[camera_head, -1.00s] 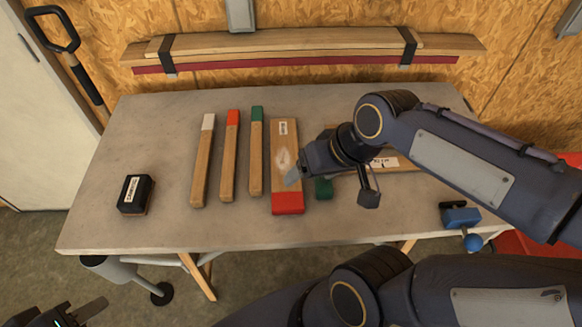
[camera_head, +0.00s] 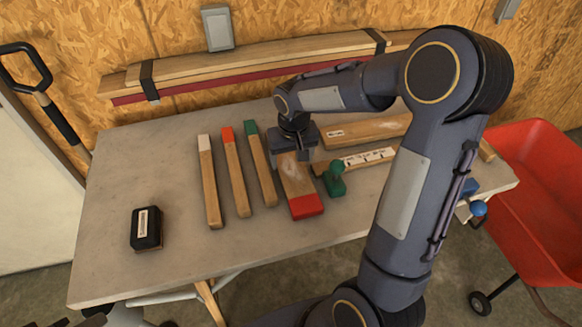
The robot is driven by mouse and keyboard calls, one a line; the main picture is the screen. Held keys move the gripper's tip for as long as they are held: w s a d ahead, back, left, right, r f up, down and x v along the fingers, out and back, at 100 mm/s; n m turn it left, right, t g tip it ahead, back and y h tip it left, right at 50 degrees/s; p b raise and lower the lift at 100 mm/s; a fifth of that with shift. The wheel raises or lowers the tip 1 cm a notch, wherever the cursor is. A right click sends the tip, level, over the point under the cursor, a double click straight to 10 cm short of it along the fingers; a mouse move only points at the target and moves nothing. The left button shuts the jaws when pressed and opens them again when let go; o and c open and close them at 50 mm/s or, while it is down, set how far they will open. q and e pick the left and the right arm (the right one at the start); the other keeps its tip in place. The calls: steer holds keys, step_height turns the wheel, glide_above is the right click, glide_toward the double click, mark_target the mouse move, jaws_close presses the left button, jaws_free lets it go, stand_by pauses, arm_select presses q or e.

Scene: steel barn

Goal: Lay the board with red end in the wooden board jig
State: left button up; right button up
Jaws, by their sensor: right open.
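The wide wooden board with a red end (camera_head: 304,197) lies on the grey table, its red end toward the table's front edge. My right gripper (camera_head: 296,150) is open over the far part of this board, pointing down, and hides its far end. I cannot tell whether the fingers touch the board. The wooden board jig (camera_head: 345,161), with a white label strip, lies to the right, partly behind my right arm. A green handle-like piece (camera_head: 335,182) stands at its near left end. Only a sliver of what seems my left gripper shows at the lower left edge.
Narrow sticks with white (camera_head: 208,185), red (camera_head: 236,175) and green (camera_head: 261,165) ends lie left of the board. A black block (camera_head: 146,228) sits at the left.

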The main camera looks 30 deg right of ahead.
mark_target(291, 166)
steer(key=f, duration=0.3)
steer(key=shift+w+d+f, duration=0.1)
steer(key=shift+w+f, duration=0.15)
steer(key=shift+w, duration=0.1)
steer(key=c, duration=0.9)
steer(key=shift+r, duration=0.1)
steer(key=shift+r, duration=0.1)
